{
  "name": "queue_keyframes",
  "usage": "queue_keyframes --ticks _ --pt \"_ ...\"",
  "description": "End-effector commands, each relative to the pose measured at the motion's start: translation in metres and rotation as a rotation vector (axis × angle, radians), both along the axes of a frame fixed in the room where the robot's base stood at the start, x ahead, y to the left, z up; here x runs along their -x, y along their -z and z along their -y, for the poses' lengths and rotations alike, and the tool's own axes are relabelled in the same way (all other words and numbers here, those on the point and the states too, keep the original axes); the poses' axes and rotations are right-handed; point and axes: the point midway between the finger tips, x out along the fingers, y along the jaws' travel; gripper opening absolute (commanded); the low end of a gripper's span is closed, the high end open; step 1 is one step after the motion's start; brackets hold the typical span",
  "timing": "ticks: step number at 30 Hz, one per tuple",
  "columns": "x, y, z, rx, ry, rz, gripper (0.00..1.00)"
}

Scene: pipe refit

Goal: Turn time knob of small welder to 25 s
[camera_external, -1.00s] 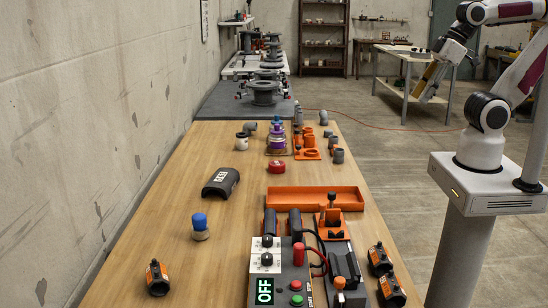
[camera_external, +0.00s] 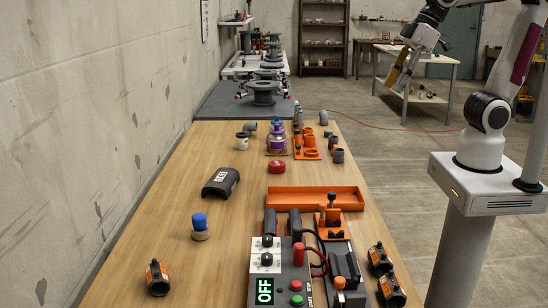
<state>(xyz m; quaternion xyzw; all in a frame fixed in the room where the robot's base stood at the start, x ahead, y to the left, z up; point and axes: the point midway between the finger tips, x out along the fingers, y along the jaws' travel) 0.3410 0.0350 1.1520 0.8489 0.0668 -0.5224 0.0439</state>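The small welder (camera_external: 284,280) stands at the near end of the wooden table, its green display reading OFF. Two dark knobs sit on its pale panel: an upper knob (camera_external: 267,241) and a lower knob (camera_external: 266,259). Their labels and pointer positions are too small to read, so I cannot tell which is the time knob. My gripper (camera_external: 398,80) is at the upper right, off the table and far from the welder, pointing down. Its fingers are too small and dark to judge, and I see nothing clearly held.
An orange tray (camera_external: 315,198) lies behind the welder. A clamp fixture (camera_external: 335,235) stands at its right, with black-orange fittings (camera_external: 380,259) beyond. A blue-capped item (camera_external: 200,225) and a dark half shell (camera_external: 221,182) stand left. The left and middle tabletop is mostly clear.

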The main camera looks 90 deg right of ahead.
Motion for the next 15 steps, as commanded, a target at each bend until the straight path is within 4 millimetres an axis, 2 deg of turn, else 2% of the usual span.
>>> queue_keyframes --ticks 15 --pt "-0.095 -0.004 -0.048 0.007 -0.144 -0.022 0.34"
